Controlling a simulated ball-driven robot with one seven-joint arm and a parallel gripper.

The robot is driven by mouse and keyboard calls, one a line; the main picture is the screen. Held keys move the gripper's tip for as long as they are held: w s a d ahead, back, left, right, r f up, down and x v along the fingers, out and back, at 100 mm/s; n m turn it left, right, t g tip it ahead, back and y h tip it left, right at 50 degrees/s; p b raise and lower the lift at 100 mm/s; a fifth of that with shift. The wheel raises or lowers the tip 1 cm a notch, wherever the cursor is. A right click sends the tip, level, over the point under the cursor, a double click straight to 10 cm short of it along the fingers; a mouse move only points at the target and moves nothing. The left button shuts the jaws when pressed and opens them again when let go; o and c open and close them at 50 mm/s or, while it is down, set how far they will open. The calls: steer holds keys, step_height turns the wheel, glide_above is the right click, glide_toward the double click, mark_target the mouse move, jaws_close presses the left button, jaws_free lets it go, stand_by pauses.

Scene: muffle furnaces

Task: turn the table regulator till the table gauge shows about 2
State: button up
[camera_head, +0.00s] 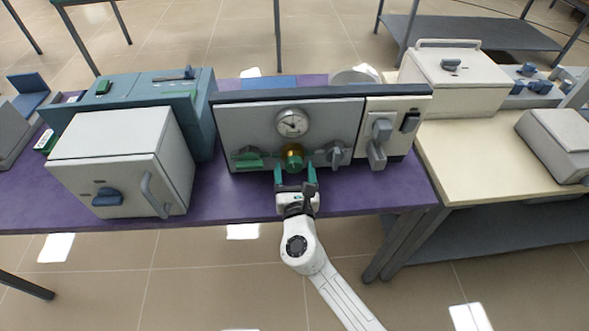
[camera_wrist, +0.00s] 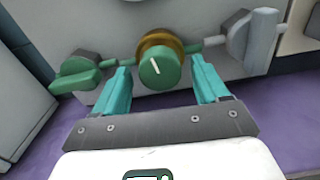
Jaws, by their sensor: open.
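The table regulator is a round green knob (camera_head: 293,162) with a brass collar, low in the middle of the grey panel (camera_head: 229,127). In the wrist view the knob (camera_wrist: 159,71) has a white mark tilted slightly left of upright. The table gauge (camera_head: 292,123) is a round white dial straight above it; its needle shows but the numbers are too small to read. My gripper (camera_head: 295,174) is open, with its teal fingers on either side of and just short of the knob. In the wrist view the fingertips (camera_wrist: 160,78) flank the knob with gaps on both sides.
A green lever valve (camera_head: 248,158) is left of the knob and a grey valve handle (camera_head: 336,153) is right of it. A white furnace (camera_head: 103,165) stands left on the purple table (camera_head: 228,205).

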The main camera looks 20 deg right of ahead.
steer(key=c, duration=1.1)
steer(key=shift+o, duration=0.2)
steer(key=shift+f+m+b, duration=0.15)
steer(key=shift+m+b, duration=0.45)
steer(key=shift+b, duration=0.3)
steer(key=shift+r+m, duration=0.2)
steer(key=shift+m, duration=0.2)
steer(key=o, duration=1.1)
steer(key=shift+c, duration=0.2)
